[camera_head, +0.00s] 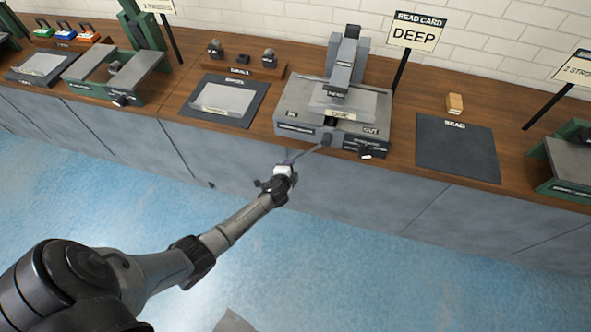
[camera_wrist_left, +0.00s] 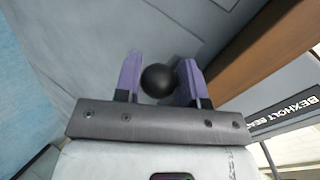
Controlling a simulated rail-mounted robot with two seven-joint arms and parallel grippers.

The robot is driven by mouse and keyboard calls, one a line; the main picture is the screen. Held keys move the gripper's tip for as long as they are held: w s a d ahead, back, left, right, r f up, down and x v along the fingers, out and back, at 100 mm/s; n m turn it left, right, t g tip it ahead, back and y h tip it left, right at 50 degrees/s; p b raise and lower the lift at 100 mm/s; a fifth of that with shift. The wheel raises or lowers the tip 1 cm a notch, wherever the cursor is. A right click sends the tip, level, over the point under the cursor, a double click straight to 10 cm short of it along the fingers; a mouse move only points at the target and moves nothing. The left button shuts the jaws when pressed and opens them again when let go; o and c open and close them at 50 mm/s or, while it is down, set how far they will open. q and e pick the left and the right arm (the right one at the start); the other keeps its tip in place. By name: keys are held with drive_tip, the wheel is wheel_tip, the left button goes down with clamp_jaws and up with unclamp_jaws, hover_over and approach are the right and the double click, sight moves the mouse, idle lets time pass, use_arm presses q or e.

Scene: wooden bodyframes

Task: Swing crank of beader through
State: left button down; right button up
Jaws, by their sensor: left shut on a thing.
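The beader (camera_head: 290,130) is a grey machine on the bench in the head view, with a tall upright arm and labels IN and OUT on its front. Its crank rod (camera_head: 309,153) slants down and left from the hub (camera_head: 327,139) at the front, out past the bench edge. My left gripper (camera_head: 288,165) is at the rod's outer end. In the left wrist view its purple fingers (camera_wrist_left: 160,82) are shut on the round black crank knob (camera_wrist_left: 158,79). My right gripper is in neither view.
A card reading BEAD CARD DEEP (camera_head: 416,31) stands behind the beader. A dark BEAD mat (camera_head: 457,150) and a small orange-brown block (camera_head: 455,103) are to its right. A mat with a grey plate (camera_head: 222,99) lies to its left. Floor before the cabinets is clear.

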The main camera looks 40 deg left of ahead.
use_arm(q)
drive_tip(key=shift+m+g+y, duration=0.4)
drive_tip(key=shift+m+y, duration=0.3)
drive_tip(key=a+r+p, duration=0.1)
drive_tip(key=s+a+r, duration=0.1)
drive_tip(key=r+p, duration=0.1)
drive_tip(key=shift+s+a+p, duration=0.3)
drive_tip(key=shift+a, duration=0.1)
drive_tip(key=c, duration=1.1)
unclamp_jaws()
drive_tip(key=o, duration=0.3)
drive_tip(key=p+v, duration=0.3)
drive_tip(key=v, duration=1)
drive_tip(key=shift+s+d+r+p, duration=0.2)
drive_tip(key=shift+s+r+p, duration=0.1)
drive_tip(key=shift+p, duration=0.1)
